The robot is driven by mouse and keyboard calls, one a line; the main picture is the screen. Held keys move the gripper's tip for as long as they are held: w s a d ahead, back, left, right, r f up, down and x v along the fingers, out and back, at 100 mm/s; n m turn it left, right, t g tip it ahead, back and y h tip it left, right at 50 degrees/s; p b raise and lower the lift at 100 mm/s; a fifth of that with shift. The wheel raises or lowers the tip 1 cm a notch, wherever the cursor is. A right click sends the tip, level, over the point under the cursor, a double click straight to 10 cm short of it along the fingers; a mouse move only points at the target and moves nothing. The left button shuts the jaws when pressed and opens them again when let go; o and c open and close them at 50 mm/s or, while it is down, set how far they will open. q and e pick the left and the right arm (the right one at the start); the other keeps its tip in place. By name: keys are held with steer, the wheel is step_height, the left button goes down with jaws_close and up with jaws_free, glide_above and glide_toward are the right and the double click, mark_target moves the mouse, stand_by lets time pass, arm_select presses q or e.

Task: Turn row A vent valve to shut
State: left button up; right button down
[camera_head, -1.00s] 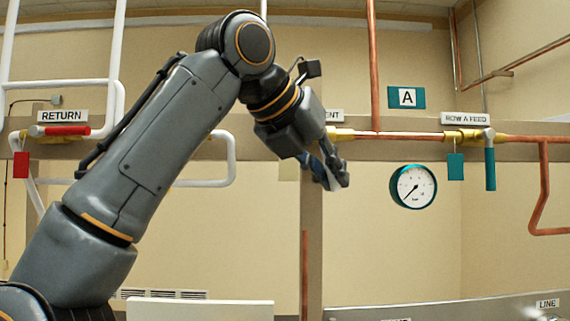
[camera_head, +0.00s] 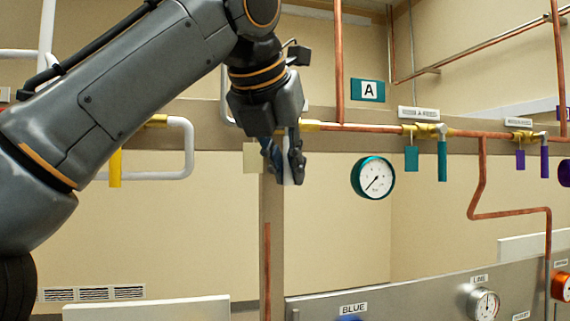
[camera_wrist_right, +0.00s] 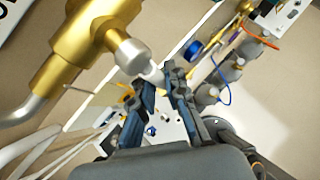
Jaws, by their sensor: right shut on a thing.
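The row A vent valve shows as a brass end (camera_head: 312,126) beside my right gripper (camera_head: 283,172) in the head view; the gripper hides most of it. In the right wrist view the brass valve body (camera_wrist_right: 85,38) and its pale stem cap are at upper left. A white lever handle (camera_head: 289,174) shows between the fingers and hangs about straight down, across the pipe line. My right gripper is shut on this handle, also in the right wrist view (camera_wrist_right: 158,92). A blank cream tag (camera_head: 255,157) hangs left of the gripper. My left gripper is out of view.
The row A feed valve (camera_head: 425,130) with a teal handle sits to the right on the copper pipe (camera_head: 365,128). A teal-rimmed gauge (camera_head: 373,178) hangs below the pipe. The A sign (camera_head: 367,90) is above. White pipe (camera_head: 188,150) runs at left.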

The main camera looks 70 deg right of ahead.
steer(key=c, duration=1.4)
jaws_free()
steer(key=shift+f, duration=0.4)
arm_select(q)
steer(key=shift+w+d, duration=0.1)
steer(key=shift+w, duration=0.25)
arm_select(e)
steer(key=shift+o, duration=0.3)
steer(key=shift+d, duration=0.3)
steer(key=shift+a+r, duration=0.1)
steer(key=shift+r, duration=0.1)
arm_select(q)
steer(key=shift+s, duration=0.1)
arm_select(e)
steer(key=v, duration=1.1)
steer(key=shift+a+r, duration=0.15)
steer(key=shift+r, duration=0.1)
steer(key=shift+w, duration=0.1)
